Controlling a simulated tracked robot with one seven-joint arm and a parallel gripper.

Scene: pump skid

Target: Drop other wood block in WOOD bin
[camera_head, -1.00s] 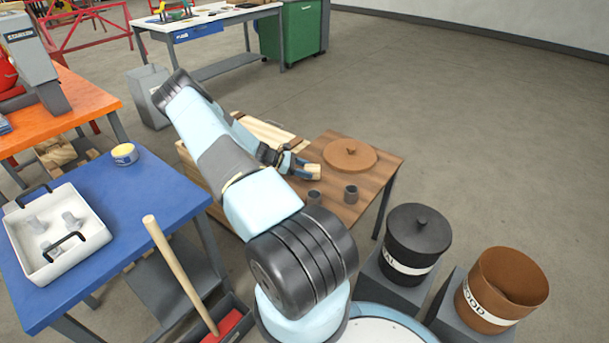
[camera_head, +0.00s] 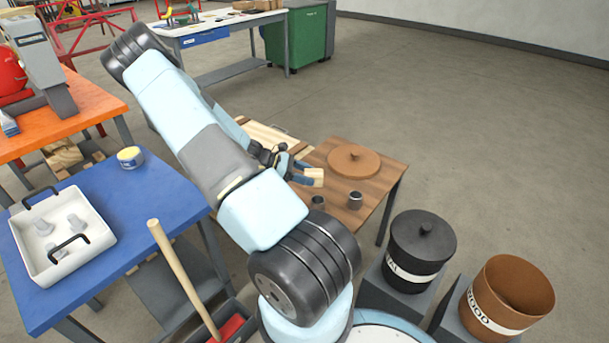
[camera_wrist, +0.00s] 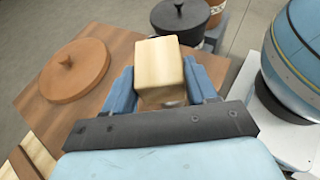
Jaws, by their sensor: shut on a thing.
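My gripper (camera_head: 305,174) is shut on a pale wood block (camera_head: 315,177), above the brown wooden table (camera_head: 385,168). In the wrist view the wood block (camera_wrist: 160,68) sits between the two blue fingers of my gripper (camera_wrist: 163,88). The brown WOOD bin (camera_head: 508,285) stands at the lower right of the head view, open at the top, with a white label. It is some way from the block. In the wrist view a bit of brown bin shows at the top, behind the black bin.
A black lidded bin (camera_head: 421,243) stands left of the WOOD bin. A round brown lid (camera_head: 353,159) and two small grey cups (camera_head: 355,200) are on the wooden table. A blue table (camera_head: 150,205) with a white tray (camera_head: 88,250) is at left. Floor at right is clear.

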